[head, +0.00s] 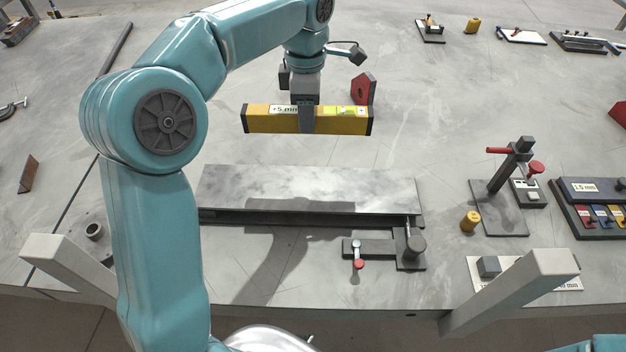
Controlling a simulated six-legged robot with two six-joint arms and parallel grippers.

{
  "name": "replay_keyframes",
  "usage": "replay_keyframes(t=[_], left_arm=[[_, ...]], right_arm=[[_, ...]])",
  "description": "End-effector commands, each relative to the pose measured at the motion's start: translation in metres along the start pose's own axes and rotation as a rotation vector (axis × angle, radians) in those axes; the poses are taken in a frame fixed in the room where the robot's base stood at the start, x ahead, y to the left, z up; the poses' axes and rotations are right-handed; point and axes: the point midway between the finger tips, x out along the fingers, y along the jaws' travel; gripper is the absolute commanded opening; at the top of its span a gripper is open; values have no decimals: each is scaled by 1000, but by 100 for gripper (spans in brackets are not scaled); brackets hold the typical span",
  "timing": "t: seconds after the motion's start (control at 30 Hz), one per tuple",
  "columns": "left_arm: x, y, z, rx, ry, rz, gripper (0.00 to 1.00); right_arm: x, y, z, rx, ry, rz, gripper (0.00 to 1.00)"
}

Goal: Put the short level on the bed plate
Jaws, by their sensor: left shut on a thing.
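The short level is a yellow bar (270,122) with dark ends, a "+5 mm" label and a green vial. My left gripper (306,118) is shut on the middle of it and holds it level, clear of the table. The bed plate (300,188) is a long grey metal plate lying below and nearer than the level in the head view. Its top is bare, and a shadow falls across its front side. My right gripper is not in view.
A clamp-like stop with a red knob (360,264) sits at the plate's front right. A post stand (507,175) with red handles and a small yellow cylinder (470,221) are to the right. A red hexagonal block (364,88) stands behind the level.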

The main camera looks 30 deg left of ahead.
Motion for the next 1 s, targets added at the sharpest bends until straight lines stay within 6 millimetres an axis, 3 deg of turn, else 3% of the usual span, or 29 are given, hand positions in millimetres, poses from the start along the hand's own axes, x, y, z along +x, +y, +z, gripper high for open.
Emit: replay_keyframes(t=[0.3, 0.5, 1.0], left_arm=[[90, -3, -5, -7, 7, -12, 1], [137, -1, -5, -7, 5, -9, 1], [195, 1, -4, -3, 4, -6, 1]], right_arm=[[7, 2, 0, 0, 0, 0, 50], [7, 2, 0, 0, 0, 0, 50], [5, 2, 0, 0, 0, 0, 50]])
